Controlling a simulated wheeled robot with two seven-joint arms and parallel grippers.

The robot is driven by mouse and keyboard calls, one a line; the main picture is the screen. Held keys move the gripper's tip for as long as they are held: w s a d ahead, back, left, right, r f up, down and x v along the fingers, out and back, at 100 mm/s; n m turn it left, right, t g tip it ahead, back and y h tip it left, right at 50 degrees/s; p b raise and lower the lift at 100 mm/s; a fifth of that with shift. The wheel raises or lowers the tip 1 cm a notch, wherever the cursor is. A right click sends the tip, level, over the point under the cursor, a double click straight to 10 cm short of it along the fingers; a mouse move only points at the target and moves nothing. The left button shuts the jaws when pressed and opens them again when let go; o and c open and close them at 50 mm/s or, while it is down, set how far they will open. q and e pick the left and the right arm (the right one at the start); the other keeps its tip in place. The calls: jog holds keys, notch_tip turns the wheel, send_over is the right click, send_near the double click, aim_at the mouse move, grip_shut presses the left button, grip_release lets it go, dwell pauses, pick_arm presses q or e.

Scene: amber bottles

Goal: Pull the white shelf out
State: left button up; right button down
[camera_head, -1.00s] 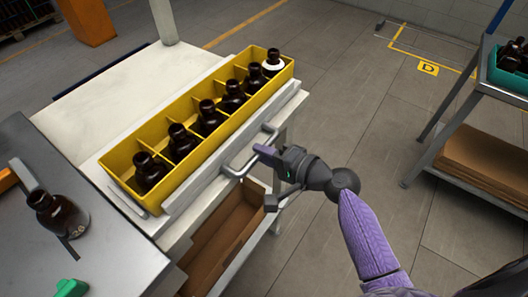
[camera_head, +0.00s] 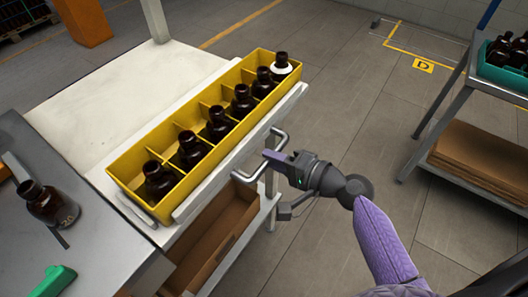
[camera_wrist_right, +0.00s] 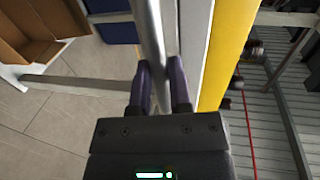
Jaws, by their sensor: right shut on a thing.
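The white shelf (camera_head: 186,211) sits on the white table and carries a yellow divided tray (camera_head: 147,201). Dark bottles stand in a row in the tray's compartments. A metal bar handle (camera_head: 246,178) runs along the shelf's front edge. My right gripper (camera_head: 272,159) is at this handle. In the right wrist view its two purple fingers (camera_wrist_right: 163,85) close around the handle bar (camera_wrist_right: 149,35), with the yellow tray (camera_wrist_right: 229,50) to the right. My left gripper is not in view.
A grey bench (camera_head: 95,262) at the left holds a brown bottle (camera_head: 47,204) and a green object (camera_head: 55,283). A cardboard box (camera_head: 215,240) is under the table. A cart (camera_head: 440,125) stands at the right. Floor between is clear.

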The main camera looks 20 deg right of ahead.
jog(key=shift+s+d+f, duration=0.1)
jog(key=shift+s+f, duration=0.05)
jog(key=c, duration=0.6)
grip_release()
jog(key=shift+s+d, duration=0.1)
jog(key=v, duration=1)
